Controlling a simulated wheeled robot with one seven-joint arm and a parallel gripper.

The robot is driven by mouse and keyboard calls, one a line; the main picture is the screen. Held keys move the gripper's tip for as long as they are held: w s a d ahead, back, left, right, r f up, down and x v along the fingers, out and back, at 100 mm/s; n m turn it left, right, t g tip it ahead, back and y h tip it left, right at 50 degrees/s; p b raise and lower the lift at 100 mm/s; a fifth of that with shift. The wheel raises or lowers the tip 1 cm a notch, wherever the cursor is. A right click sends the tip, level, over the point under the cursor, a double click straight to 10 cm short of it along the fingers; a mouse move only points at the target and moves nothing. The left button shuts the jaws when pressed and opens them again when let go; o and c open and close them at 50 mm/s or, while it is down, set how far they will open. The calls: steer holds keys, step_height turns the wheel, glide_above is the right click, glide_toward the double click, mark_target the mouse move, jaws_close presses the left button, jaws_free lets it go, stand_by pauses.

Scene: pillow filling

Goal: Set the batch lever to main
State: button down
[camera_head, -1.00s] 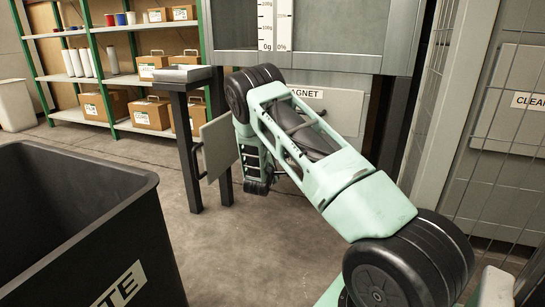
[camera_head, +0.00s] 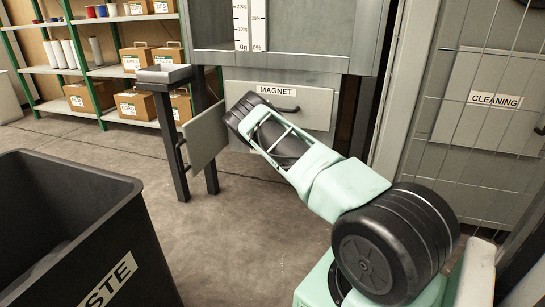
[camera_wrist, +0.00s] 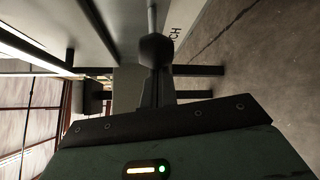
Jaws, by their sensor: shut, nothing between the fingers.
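In the wrist view, a dark rounded knob (camera_wrist: 156,49) on a thin grey rod (camera_wrist: 152,17) stands straight ahead of my gripper (camera_wrist: 157,72); it looks like the lever. My fingers are shut and in line with the knob; I cannot tell whether they touch it. A partly cut-off label starting with "HO" (camera_wrist: 175,32) is on the pale surface beside the rod. No "main" marking is readable. In the head view my arm reaches toward the machine (camera_head: 290,62), and my gripper and the lever are hidden.
A black waste bin (camera_head: 128,205) stands at the left front. Shelves (camera_head: 125,70) stand behind.

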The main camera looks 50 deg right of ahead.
steer(key=shift+s+d, duration=0.65)
